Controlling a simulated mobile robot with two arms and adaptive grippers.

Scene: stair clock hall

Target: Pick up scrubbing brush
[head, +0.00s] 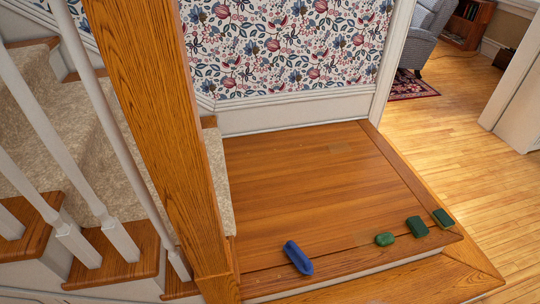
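An elongated blue object (298,257), which looks like the scrubbing brush, lies on the wooden landing (290,180) near its front edge. Its bristles cannot be made out. To its right, along the same edge, lie a green rounded object (385,239), a dark green block (417,226) and a green block with a yellowish edge (443,218). They are apart from one another. Neither of my grippers is in view.
A thick wooden newel post (165,130) and white balusters (95,150) stand at the left, beside carpeted stairs. A wallpapered wall (285,45) closes the back. Open wood floor (460,110) lies at the right, with an armchair (425,35) beyond.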

